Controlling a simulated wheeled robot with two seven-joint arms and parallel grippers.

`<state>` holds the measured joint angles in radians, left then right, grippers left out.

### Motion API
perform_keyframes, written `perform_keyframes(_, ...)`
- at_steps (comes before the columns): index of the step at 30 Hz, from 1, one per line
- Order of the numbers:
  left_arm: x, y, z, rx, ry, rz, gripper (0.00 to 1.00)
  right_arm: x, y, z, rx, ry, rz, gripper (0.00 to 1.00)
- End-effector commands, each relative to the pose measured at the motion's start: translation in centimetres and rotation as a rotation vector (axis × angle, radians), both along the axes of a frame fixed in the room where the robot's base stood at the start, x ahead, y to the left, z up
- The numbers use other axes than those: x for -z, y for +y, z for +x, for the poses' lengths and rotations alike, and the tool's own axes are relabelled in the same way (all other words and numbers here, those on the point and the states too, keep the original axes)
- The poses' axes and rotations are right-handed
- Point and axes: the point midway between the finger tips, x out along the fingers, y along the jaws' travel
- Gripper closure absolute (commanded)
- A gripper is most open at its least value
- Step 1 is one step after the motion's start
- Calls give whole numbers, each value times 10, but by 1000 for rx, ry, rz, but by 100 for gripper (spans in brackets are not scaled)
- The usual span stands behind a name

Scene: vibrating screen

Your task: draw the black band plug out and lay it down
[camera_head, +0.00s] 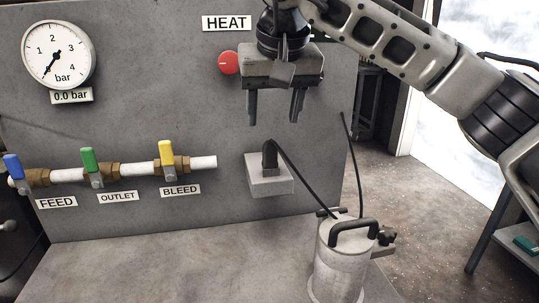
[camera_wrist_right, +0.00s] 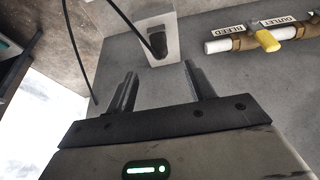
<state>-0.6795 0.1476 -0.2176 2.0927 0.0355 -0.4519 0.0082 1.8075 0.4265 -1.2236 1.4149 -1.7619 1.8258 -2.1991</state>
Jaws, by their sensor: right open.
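The black plug (camera_head: 270,155) sits upright in a pale square socket block (camera_head: 269,182) on the grey panel, with a black cable running from it. No separate band can be made out on it. My right gripper (camera_head: 273,118) is open and empty, its two fingers pointing down above the plug, apart from it. In the right wrist view the plug (camera_wrist_right: 157,43) shows beyond the gap between the open fingertips (camera_wrist_right: 159,70), in front of the pale socket block (camera_wrist_right: 146,18). My left gripper is not in view.
A grey metal canister (camera_head: 340,262) with a black handle stands at the lower right; the cable runs towards it. Blue, green and yellow valves line a pipe (camera_head: 130,171) on the left. A red button (camera_head: 229,62) is beside my right gripper.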

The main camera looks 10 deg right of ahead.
Motion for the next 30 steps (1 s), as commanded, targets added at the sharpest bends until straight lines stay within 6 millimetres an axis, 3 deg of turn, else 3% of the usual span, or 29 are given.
perform_keyframes(3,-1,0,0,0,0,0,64,21,0,8,0,3,0,46)
perform_keyframes(11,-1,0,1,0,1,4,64,41,0,16,0,0,0,46)
perform_keyframes(21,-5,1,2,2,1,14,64,83,-1,30,0,3,1,46)
perform_keyframes(30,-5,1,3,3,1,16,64,88,0,32,0,0,1,46)
